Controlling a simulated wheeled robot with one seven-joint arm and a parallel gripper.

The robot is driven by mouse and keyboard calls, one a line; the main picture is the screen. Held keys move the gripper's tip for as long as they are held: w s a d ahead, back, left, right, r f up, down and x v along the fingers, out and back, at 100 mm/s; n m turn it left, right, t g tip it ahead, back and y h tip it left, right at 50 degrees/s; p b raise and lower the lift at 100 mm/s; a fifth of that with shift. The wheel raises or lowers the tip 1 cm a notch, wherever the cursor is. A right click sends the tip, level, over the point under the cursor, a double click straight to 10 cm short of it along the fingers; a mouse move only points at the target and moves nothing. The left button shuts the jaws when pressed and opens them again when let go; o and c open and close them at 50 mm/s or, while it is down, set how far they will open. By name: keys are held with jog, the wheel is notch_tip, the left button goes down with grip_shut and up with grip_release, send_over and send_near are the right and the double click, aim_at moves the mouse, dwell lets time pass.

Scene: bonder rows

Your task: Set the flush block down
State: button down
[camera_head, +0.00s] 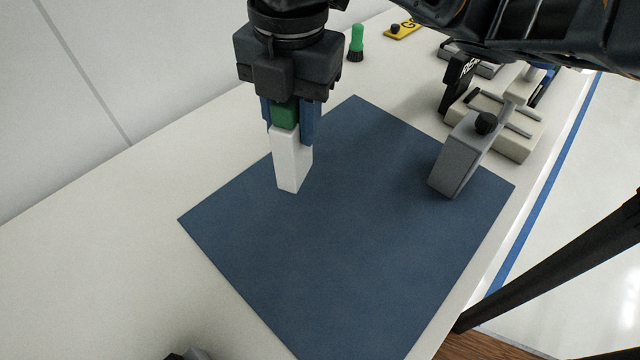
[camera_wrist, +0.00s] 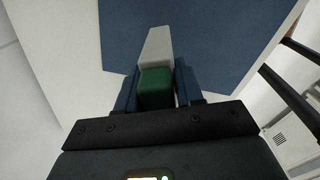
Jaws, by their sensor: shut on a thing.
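The flush block (camera_head: 292,160) is a white block with a green top part. My gripper (camera_head: 291,122) is shut on its green part, with a blue finger on each side. The block hangs upright below the fingers over the blue mat (camera_head: 350,270), near the mat's upper left edge. I cannot tell whether its lower end touches the mat. In the wrist view the flush block (camera_wrist: 157,50) points away from the gripper (camera_wrist: 158,88), its green part between the fingers and its white part reaching over the mat's edge.
A grey block with a black knob (camera_head: 455,165) stands at the mat's right edge. Behind it is a beige fixture (camera_head: 520,140). The mat's middle is clear.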

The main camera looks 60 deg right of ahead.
jog(key=shift+w, duration=0.4)
jog(key=w+a+f+p, duration=0.1)
jog(key=w+a+f, duration=0.6)
jog(key=f, duration=0.4)
jog(key=shift+w+a, duration=0.35)
jog(key=shift+w, duration=0.4)
jog(key=shift+f, duration=0.15)
jog(key=c, duration=0.7)
grip_release()
